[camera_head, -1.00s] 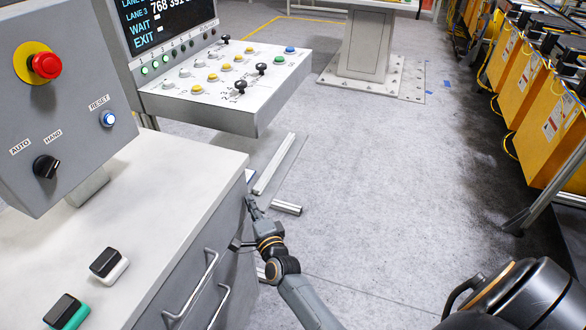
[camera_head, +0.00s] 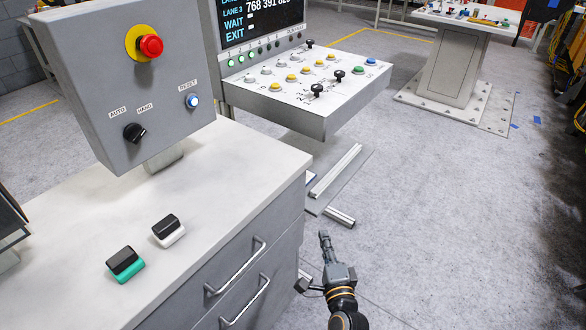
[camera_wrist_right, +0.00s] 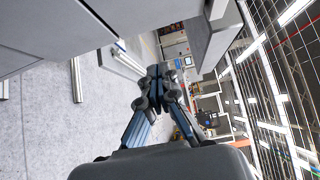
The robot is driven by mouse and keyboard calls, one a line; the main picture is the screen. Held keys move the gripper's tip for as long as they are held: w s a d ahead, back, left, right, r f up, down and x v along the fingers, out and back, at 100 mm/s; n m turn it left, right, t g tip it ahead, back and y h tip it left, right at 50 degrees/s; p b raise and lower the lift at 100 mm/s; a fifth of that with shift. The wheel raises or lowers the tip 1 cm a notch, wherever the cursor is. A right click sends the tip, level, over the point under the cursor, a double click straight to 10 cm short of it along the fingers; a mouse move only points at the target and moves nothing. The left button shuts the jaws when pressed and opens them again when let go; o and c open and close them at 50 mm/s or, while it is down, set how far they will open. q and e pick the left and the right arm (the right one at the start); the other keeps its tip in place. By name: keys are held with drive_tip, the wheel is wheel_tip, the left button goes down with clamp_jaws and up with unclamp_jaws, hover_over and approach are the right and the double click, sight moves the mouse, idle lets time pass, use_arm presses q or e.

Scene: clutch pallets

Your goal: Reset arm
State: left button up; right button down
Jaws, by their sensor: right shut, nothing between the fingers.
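My right gripper (camera_head: 326,244) is in the lower middle of the head view, over the floor just right of the white cabinet's drawers. Its fingers are shut with nothing between them. In the right wrist view the closed fingertips (camera_wrist_right: 159,72) meet in the middle, with the cabinet's grey side at upper left. My left gripper does not show in either view.
The white cabinet top (camera_head: 215,180) carries a green-based block (camera_head: 125,263) and a white-based block (camera_head: 168,231). A grey control box (camera_head: 150,100) with a red button (camera_head: 151,46) stands above it. Behind is a button console (camera_head: 305,95). Floor at right (camera_head: 460,210) is clear.

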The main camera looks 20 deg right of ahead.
drive_tip(key=s+a+f+n+g+y, duration=0.1)
drive_tip(key=s+a+f+n+g, duration=0.25)
drive_tip(key=f, duration=0.65)
drive_tip(key=s+f+n+g+y+p, duration=0.1)
drive_tip(key=s+f+n+g, duration=0.1)
drive_tip(key=s+f+n, duration=0.6)
drive_tip(key=s+a+f+n+g+y, duration=0.1)
drive_tip(key=s+f+g+y, duration=0.3)
drive_tip(key=f, duration=0.8)
drive_tip(key=s+d+f+n+g+h, duration=0.1)
drive_tip(key=s+d+f+n+g, duration=0.1)
drive_tip(key=s, duration=0.7)
drive_tip(key=s+d+f+n+g+h, duration=0.1)
drive_tip(key=s+d+f+n+g, duration=0.1)
drive_tip(key=s+f, duration=0.4)
drive_tip(key=s+d+f+n+g+h+p, duration=0.1)
drive_tip(key=s+d+f+n+g, duration=0.1)
drive_tip(key=s, duration=1.1)
wheel_tip(320, 180, down, 2)
drive_tip(key=n+g, duration=0.1)
drive_tip(key=n, duration=0.2)
drive_tip(key=shift+s+d+f+h, duration=0.25)
drive_tip(key=shift+s+d+h, duration=0.05)
drive_tip(key=shift+d+h, duration=0.1)
